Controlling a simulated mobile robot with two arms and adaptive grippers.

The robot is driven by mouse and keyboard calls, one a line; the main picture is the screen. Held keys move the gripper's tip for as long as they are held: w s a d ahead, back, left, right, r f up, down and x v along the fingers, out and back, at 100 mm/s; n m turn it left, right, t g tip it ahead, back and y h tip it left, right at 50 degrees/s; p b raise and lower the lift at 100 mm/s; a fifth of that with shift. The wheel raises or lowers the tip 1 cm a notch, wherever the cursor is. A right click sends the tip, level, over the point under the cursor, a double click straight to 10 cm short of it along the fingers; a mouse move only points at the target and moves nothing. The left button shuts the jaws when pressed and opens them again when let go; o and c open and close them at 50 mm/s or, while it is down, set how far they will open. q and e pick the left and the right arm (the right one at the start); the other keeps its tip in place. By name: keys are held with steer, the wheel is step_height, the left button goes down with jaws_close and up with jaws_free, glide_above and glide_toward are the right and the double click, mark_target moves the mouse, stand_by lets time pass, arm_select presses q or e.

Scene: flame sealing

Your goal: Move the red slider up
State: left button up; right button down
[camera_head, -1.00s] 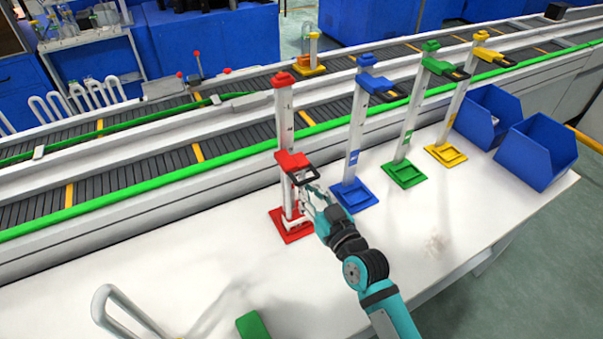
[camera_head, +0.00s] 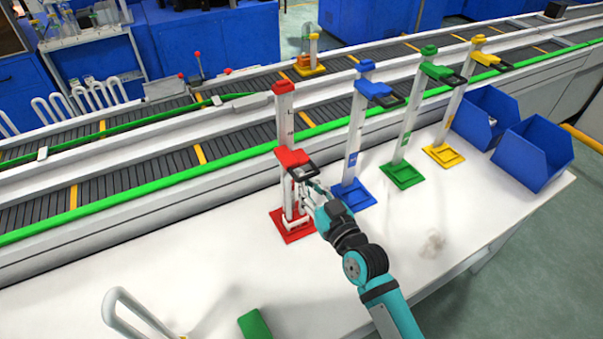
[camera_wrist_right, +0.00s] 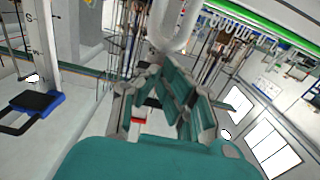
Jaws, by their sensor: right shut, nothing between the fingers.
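The red slider (camera_head: 291,157) sits partway up its white post, well below the red top cap (camera_head: 283,87). Its black-edged handle (camera_head: 305,171) points to the right and front. The post stands upright on a red base (camera_head: 292,227). My right gripper (camera_head: 306,188) is shut and empty, just under the handle; whether it touches the handle is hard to tell. In the right wrist view the closed fingers (camera_wrist_right: 165,95) fill the middle, with a small red patch beside them. My left gripper is not in view.
Posts with blue (camera_head: 378,90), green (camera_head: 439,74) and yellow (camera_head: 486,60) sliders stand to the right, their sliders near the tops. Two blue bins (camera_head: 533,155) are at the table's right end. A conveyor (camera_head: 150,170) runs behind. A green block (camera_head: 254,325) lies in front.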

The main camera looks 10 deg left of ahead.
steer(key=shift+r+p, duration=5.3)
steer(key=shift+r, duration=0.75)
steer(key=shift+f, duration=0.15)
steer(key=shift+f+b, duration=0.55)
steer(key=shift+f, duration=0.25)
steer(key=p+v, duration=0.2)
steer(key=v, duration=0.8)
